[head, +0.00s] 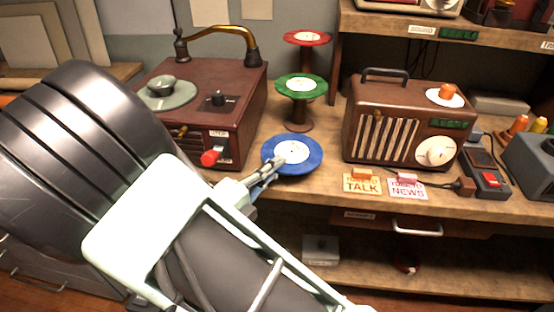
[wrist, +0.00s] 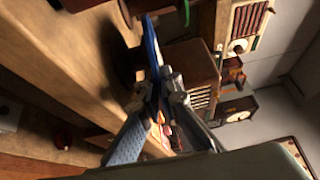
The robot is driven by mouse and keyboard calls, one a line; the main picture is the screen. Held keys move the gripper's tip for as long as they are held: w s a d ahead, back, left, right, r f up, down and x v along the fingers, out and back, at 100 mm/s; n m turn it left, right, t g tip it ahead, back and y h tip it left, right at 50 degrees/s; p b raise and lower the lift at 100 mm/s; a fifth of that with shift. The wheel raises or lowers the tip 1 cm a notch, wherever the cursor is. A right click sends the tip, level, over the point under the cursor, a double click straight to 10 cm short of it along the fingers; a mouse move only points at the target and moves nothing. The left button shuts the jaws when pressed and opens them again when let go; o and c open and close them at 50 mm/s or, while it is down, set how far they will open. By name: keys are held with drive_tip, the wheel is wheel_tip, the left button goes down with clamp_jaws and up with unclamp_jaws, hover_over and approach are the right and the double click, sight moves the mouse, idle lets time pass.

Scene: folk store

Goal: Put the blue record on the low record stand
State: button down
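The blue record (head: 309,165) with a white label lies roughly level above the wooden counter, in front of the green record's stand. My gripper (head: 268,170) reaches it from the lower left and its fingers pinch the near-left edge. In the wrist view the record (wrist: 152,50) shows edge-on, running between the fingertips (wrist: 156,97). A dark, blurred shape (wrist: 120,62) sits between it and the counter in the wrist view. I cannot clearly make out the low record stand; the record may hide it in the head view.
A green record (head: 316,89) and a higher red record (head: 323,39) rest on stands behind. A record player (head: 225,130) stands left, a brown radio (head: 352,125) right. TALK (head: 362,186) and NEWS (head: 408,193) cards lie near the counter's front edge.

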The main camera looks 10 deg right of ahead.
sight(292, 152)
drive_tip(key=w, duration=0.1)
drive_tip(key=w+d, duration=0.1)
drive_tip(key=w, duration=0.1)
drive_tip(key=shift+f, duration=0.1)
drive_tip(key=shift+f+b, duration=0.15)
drive_tip(key=shift+b, duration=0.35)
drive_tip(key=c, duration=2.5)
unclamp_jaws()
drive_tip(key=shift+c, duration=0.2)
drive_tip(key=o, duration=0.4)
